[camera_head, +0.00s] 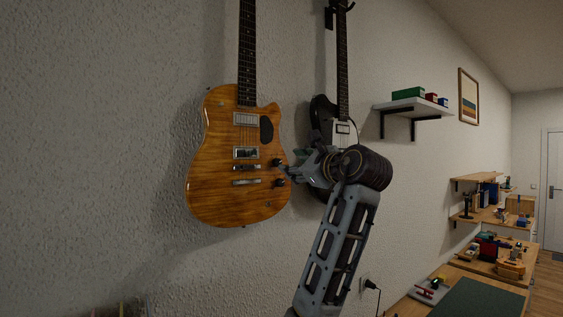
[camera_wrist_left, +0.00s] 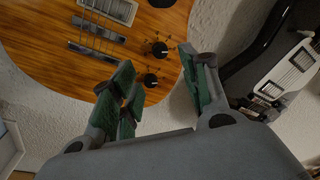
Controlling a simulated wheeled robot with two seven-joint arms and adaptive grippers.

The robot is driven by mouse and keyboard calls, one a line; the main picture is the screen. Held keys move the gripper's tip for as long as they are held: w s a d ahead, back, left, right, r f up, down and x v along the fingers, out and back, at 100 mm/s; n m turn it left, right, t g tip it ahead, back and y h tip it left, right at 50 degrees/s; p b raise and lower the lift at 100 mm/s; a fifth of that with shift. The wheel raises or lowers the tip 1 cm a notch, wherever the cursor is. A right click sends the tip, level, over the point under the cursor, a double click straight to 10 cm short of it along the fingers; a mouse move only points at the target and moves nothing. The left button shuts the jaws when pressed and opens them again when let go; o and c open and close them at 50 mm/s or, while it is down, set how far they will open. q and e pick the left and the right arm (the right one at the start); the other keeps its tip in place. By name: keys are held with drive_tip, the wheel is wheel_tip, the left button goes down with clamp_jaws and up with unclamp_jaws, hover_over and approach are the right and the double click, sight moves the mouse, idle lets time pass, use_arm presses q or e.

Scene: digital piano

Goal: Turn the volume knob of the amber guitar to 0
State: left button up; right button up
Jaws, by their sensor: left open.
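The amber guitar (camera_head: 222,180) hangs upright on the wall, with two dark knobs at its lower right: an upper knob (camera_head: 277,162) and a lower knob (camera_head: 279,182). In the left wrist view the upper knob (camera_wrist_left: 159,49) and lower knob (camera_wrist_left: 151,80) both show with small marks around them, too small to read. I cannot tell which one is the volume knob. My left gripper (camera_head: 288,171) is open and empty at the guitar's right edge. Its green-padded fingers (camera_wrist_left: 155,68) stand on either side of the knobs in that view; no contact is visible. My right gripper is not in view.
A dark guitar (camera_head: 322,112) with a white plate hangs close to the right, partly behind my left arm. A white shelf (camera_head: 414,107) with boxes is farther right. Cluttered wooden benches stand at the lower right. The wall left of the amber guitar is clear.

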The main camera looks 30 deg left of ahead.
sight(279, 163)
use_arm(q)
drive_tip(key=p+x, duration=0.1)
drive_tip(key=x, duration=0.5)
drive_tip(key=shift+w+a+p, duration=0.2)
drive_tip(key=shift+a+p, duration=0.1)
drive_tip(key=shift+p, duration=0.1)
drive_tip(key=shift+x, duration=0.85)
drive_tip(key=shift+f, duration=0.1)
clamp_jaws()
